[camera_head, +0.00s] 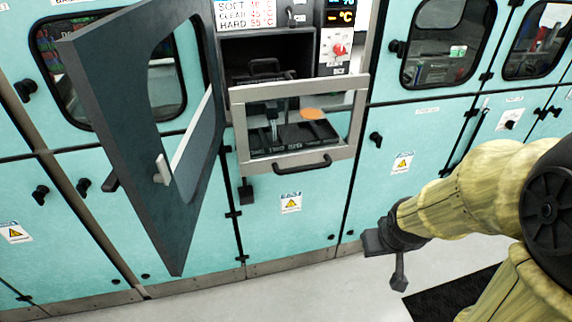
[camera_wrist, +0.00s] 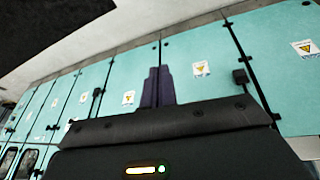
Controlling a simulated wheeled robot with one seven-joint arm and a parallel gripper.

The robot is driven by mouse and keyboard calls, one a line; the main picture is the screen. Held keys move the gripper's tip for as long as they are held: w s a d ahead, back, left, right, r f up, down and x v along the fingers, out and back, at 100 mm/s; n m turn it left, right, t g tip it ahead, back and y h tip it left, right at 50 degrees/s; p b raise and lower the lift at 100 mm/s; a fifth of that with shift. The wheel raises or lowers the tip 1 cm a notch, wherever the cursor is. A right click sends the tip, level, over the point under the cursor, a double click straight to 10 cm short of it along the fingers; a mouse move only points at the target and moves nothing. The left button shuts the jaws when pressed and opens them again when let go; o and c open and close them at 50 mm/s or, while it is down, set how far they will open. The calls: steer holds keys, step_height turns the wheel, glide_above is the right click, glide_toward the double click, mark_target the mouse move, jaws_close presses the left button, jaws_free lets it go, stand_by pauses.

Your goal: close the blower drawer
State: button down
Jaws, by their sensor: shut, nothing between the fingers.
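The blower drawer (camera_head: 300,91) has a pale frame, a clear window and a dark handle (camera_head: 302,163) low on its front. It appears to stand out from a dark opening (camera_head: 290,50) in the cabinet. Dark parts and an orange disc (camera_head: 313,114) show through it. My gripper (camera_head: 398,284) is low and to the right of the drawer, clear of the handle and touching nothing visible. In the wrist view, my gripper's dark fingers (camera_wrist: 158,72) are together and empty, with turquoise panels beyond. I cannot make out the drawer there.
A large grey door (camera_head: 150,150) with a window stands swung open just left of the drawer. Turquoise cabinets (camera_head: 315,220) with black knobs line the wall. A control panel (camera_head: 336,45) is at the drawer's upper right. Pale floor (camera_head: 300,290) is clear below.

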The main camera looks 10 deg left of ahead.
steer(key=w+a+n+t+y+b, duration=0.35)
steer(key=w+n+t, duration=0.25)
steer(key=w+n, duration=0.7)
steer(key=s+a+r+n+g+y, duration=0.1)
steer(key=s+a+r+n+y, duration=0.1)
steer(key=a+n+y, duration=0.3)
steer(key=s+a+r+n+g+y+b, duration=0.1)
steer(key=s+a+n+g+y, duration=0.1)
steer(key=a+n+y, duration=0.3)
steer(key=s+n+y, duration=0.1)
steer(key=n+y, duration=0.2)
steer(key=n, duration=0.3)
steer(key=shift+r+b, duration=0.3)
steer(key=shift+r, duration=0.05)
steer(key=shift+a, duration=0.15)
steer(key=w+d+p+x, duration=0.1)
steer(key=p+x, duration=0.4)
steer(key=x, duration=0.7)
steer(key=shift+w+a, duration=0.3)
steer(key=shift+w, duration=0.6)
